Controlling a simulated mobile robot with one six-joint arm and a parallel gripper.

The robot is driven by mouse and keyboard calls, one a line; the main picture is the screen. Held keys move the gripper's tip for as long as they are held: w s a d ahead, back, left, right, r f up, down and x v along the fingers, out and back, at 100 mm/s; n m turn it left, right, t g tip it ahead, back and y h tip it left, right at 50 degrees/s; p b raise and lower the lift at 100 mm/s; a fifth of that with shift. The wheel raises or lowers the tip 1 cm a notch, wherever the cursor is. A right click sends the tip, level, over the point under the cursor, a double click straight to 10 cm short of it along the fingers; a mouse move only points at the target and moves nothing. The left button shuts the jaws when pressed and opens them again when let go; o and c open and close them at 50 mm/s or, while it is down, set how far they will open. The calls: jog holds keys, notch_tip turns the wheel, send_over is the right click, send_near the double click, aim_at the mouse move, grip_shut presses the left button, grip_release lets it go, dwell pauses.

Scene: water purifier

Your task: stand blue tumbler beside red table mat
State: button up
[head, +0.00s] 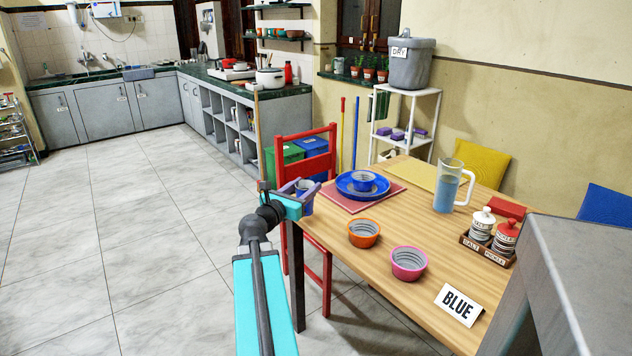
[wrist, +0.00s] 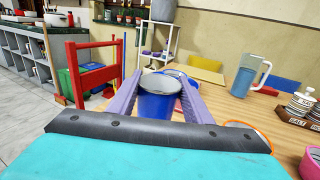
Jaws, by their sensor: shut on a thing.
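The blue tumbler (head: 306,203) is upright between the fingers of my gripper (head: 298,187), at the left end of the wooden table. The wrist view shows the tumbler (wrist: 158,104) with a finger on each side. The fingers are shut on it. The red table mat (head: 343,203) lies just right of the tumbler in the head view, under a blue plate (head: 345,190) with a blue bowl (head: 363,182) on it. In the wrist view the tumbler hides most of the plate and mat. I cannot tell whether the tumbler's base touches the table.
An orange bowl (head: 363,233) and a pink bowl (head: 408,263) stand on the table (head: 375,275). A jug (head: 448,190), a salt and pickle rack (head: 487,247) and a BLUE sign (head: 459,304) are farther right. A red chair (head: 318,255) stands at the table's left end.

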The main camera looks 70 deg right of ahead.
jog(key=d, duration=0.8)
jog(key=shift+d+f, duration=0.2)
jog(key=shift+f, duration=0.25)
jog(key=shift+w, duration=0.1)
jog(key=shift+d+f+b, duration=0.3)
jog(key=shift+f+b, duration=0.05)
jog(key=shift+f, duration=0.55)
jog(key=shift+d+f+b, duration=0.3)
jog(key=shift+f+b, duration=0.05)
jog(key=shift+f, duration=0.55)
jog(key=shift+f, duration=0.15)
jog(key=o, duration=1.1)
jog(key=shift+c, duration=0.2)
jog(key=w+a, duration=0.2)
jog(key=a, duration=0.9)
jog(key=shift+a, duration=0.4)
